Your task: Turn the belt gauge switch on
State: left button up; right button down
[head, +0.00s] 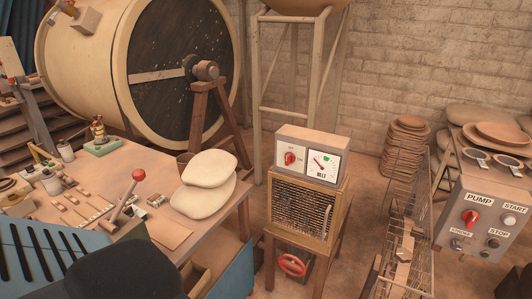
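The belt gauge box (312,138) is a metal-grey unit with a wooden-toned top. It stands on a caged wooden stand in the middle of the head view. Its left panel carries a red rotary switch (290,158) with small labels beside it. The switch's exact setting is too small to tell. To its right is a white dial marked BELT (322,165) with a red needle and a green patch. Neither of my grippers is in view, and nothing touches the switch.
A workbench (150,187) with tools and pale rounded slabs (207,183) stands to the left. A PUMP control panel (484,220) with another red knob is at the right. A wire rack (407,235) stands between. A red handwheel (292,264) sits below the gauge.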

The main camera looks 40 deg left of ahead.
aim_at(290, 158)
jog(key=i+u, duration=0.35)
jog(key=i+l+u, duration=0.3)
jog(key=i, duration=0.25)
jog(key=i+l+u, duration=0.35)
jog(key=i+j, duration=0.1)
